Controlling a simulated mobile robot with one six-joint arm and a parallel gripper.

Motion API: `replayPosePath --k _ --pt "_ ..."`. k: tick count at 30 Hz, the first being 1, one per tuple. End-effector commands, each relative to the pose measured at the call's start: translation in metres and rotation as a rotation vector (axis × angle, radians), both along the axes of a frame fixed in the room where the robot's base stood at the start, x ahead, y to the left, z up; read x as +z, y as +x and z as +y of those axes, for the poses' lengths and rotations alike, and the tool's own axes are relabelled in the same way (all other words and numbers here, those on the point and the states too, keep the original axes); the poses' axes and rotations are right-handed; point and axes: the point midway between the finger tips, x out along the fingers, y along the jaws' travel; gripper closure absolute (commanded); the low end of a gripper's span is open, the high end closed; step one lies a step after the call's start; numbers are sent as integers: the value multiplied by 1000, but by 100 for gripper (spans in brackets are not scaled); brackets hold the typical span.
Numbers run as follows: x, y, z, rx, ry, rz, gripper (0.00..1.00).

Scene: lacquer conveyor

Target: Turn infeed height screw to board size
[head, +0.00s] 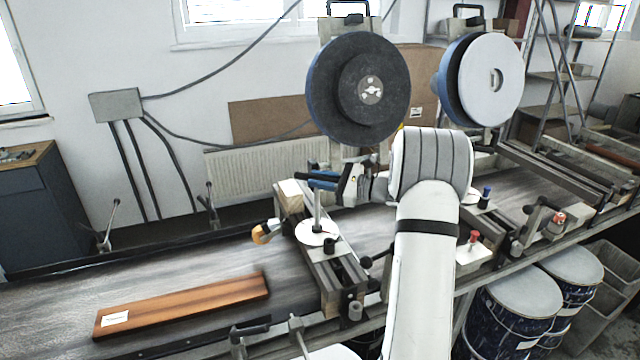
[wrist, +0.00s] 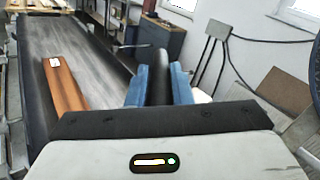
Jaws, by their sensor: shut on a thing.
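The infeed height screw (head: 317,212) is an upright metal post rising from a white dial disc (head: 312,236) on the infeed crossbeam. My gripper (head: 322,180) is at the top of this post, with its blue fingers shut on a black knob. In the wrist view the black knob (wrist: 158,68) sits between the two blue fingers of the gripper (wrist: 159,88). The dial's marks are too small to read. The brown board (head: 190,302) with a white label lies flat on the conveyor, left of the crossbeam; it also shows in the wrist view (wrist: 66,92).
Two large brush or disc wheels (head: 335,100) (head: 505,85) stand above the conveyor behind my arm. An orange-tipped handle (head: 262,234) sticks out left of the crossbeam. Blue drums (head: 520,305) stand at the front right. The conveyor bed (head: 190,262) around the board is clear.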

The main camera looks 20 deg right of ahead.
Motion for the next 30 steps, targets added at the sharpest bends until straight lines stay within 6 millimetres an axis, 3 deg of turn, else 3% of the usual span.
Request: replayPosePath --k 6,7,14,23,30 --pt "2 1 0 -1 -2 -4 100" --pt "3 1 0 -1 -2 -4 78" --pt "1 1 0 1 -1 -2 60" --pt "0 -3 -4 1 0 -1 60" --pt "-1 -27 -34 -2 -1 -3 60"
